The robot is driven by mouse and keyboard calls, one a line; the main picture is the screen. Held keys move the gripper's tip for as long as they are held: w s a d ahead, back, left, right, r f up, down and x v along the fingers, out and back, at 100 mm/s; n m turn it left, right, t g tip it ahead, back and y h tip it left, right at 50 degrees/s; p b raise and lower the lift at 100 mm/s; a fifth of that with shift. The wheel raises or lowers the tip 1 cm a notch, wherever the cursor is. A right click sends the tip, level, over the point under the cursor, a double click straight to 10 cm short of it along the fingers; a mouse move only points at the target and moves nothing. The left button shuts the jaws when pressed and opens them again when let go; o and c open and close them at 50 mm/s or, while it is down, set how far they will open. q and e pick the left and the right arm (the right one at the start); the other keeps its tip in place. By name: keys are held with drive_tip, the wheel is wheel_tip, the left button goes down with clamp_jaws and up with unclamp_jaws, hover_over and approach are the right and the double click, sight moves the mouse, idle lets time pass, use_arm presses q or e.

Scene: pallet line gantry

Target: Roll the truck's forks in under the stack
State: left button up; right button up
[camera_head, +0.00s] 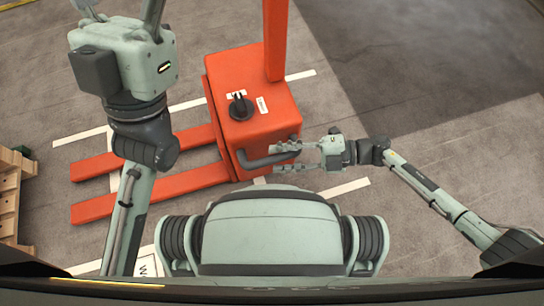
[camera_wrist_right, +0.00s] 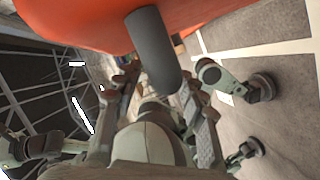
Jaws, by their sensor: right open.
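The orange truck (camera_head: 252,115) stands in the middle of the head view, with its mast rising at the top. Its two orange forks (camera_head: 95,208) lie low over the floor and point left. A grey handle bar (camera_head: 258,161) sticks out of the truck's near right side. My right gripper (camera_head: 284,157) is open at that bar, with one finger on each side of its end. In the right wrist view the bar (camera_wrist_right: 153,48) comes down between the open fingers (camera_wrist_right: 160,92); contact is unclear. The wooden stack (camera_head: 9,195) shows only partly at the left edge.
White lines (camera_head: 335,187) mark the grey floor around the truck. A black knob (camera_head: 240,106) sits on the truck's top. The floor right of the truck is clear. A small dark object (camera_head: 22,151) shows by the stack. My left arm hides part of the forks.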

drive_tip(key=shift+x, duration=1.25)
clamp_jaws()
